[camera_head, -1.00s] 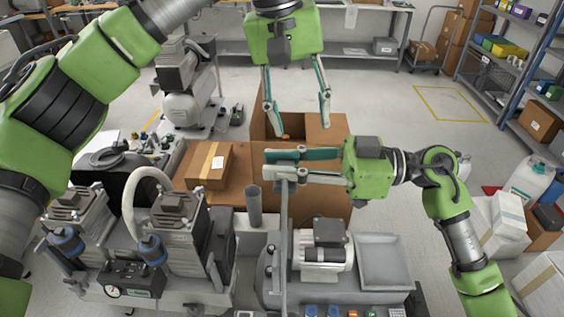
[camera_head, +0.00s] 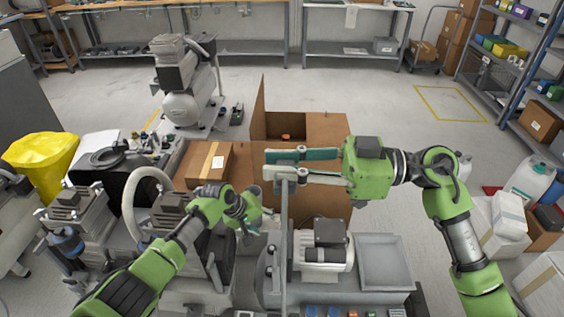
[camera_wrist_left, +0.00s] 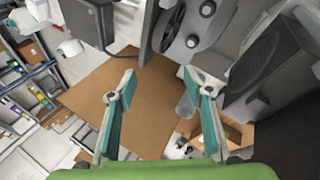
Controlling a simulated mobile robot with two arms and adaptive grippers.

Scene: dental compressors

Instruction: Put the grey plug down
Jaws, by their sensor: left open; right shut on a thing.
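A grey cylinder, which may be the grey plug, shows in the left wrist view (camera_wrist_left: 187,106), close to the right-hand finger. In the head view my left gripper (camera_head: 256,222) mostly covers it. My left gripper is open, low over the compressors, and its two fingers (camera_wrist_left: 163,95) show apart with nothing clearly between them. My right gripper (camera_head: 284,163) is shut on the top of a grey upright bar (camera_head: 284,240) in front of the open carton. I see no other piece that is clearly a grey plug.
An open brown carton (camera_head: 325,128) and a taped box (camera_head: 209,163) lie behind the compressors. A motor (camera_head: 325,248) and a grey tray (camera_head: 384,263) are at front right. A yellow bag (camera_head: 42,160) stands at left.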

